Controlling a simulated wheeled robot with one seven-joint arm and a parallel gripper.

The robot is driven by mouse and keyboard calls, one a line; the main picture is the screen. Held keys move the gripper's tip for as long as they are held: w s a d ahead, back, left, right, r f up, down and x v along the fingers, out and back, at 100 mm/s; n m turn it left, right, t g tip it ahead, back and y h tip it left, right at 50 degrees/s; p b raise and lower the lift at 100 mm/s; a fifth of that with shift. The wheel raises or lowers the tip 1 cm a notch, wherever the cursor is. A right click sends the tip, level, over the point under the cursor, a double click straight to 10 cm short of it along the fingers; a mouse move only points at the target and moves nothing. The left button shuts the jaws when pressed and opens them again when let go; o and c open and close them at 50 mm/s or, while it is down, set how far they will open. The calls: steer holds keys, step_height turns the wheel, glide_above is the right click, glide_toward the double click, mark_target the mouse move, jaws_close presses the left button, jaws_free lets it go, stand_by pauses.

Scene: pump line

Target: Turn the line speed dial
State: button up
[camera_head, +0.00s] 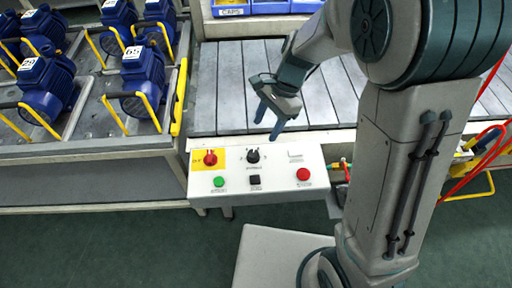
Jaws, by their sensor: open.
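The control panel (262,196) is a white sloped box at the front edge of the conveyor. A black round dial (253,156) with marks around it sits in its upper middle; its label is too small to read. My gripper (267,122) is above and just behind the dial, fingers pointing down and apart. It is open and empty, and does not appear to touch the dial.
The panel also carries a red knob (210,158) on a yellow plate, a green button (218,182), a black square switch (255,180) and a red button (303,174). Blue pumps (143,75) stand in racks at left. The slatted conveyor (222,85) is bare behind.

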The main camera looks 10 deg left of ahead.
mark_target(254, 153)
steer(key=x, duration=0.9)
steer(key=shift+f, duration=0.3)
steer(key=c, duration=1)
